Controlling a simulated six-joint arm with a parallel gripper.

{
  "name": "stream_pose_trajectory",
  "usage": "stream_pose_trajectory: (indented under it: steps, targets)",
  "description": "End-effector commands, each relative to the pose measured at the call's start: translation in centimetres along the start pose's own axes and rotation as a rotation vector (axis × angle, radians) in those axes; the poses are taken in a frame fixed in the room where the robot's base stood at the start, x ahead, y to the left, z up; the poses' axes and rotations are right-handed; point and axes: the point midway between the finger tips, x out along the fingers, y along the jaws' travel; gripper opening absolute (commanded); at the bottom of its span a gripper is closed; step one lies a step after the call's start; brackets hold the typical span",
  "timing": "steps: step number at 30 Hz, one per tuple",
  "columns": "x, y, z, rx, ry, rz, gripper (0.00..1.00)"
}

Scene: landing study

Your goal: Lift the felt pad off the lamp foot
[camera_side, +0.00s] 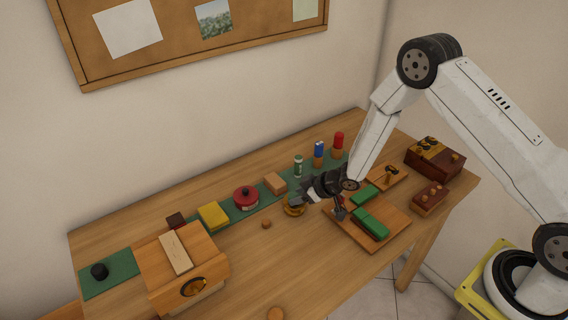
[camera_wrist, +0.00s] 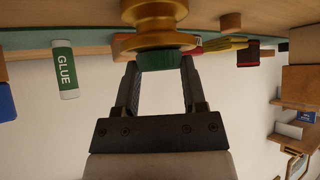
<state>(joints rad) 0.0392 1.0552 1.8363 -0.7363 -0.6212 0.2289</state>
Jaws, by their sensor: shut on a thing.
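The lamp foot (camera_wrist: 155,14) is a turned, golden-brown piece with a wide disc at its end facing my gripper. The green felt pad (camera_wrist: 160,60) sits against that end and looks to be touching it. My gripper (camera_wrist: 160,66) is shut on the pad, with one dark finger on each side of it. In the side view my gripper (camera_side: 300,199) reaches in from the right, and the golden foot (camera_side: 292,210) shows at its fingertips above the table. The pad is hidden there.
A wooden tray (camera_side: 340,228) with green blocks lies just right of my gripper. A glue stick (camera_side: 298,166) and blue and red items stand behind. A red tin (camera_side: 245,197), yellow block (camera_side: 213,215) and wooden box (camera_side: 210,266) are to the left. The front middle is mostly clear.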

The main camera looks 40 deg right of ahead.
Motion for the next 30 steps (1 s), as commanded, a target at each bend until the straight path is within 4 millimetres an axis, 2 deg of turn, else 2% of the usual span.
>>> stream_pose_trajectory:
  steps: [30]
  targets:
    - [-2.1, 0.0, -2.2, 0.000, -0.001, 0.000, 0.00]
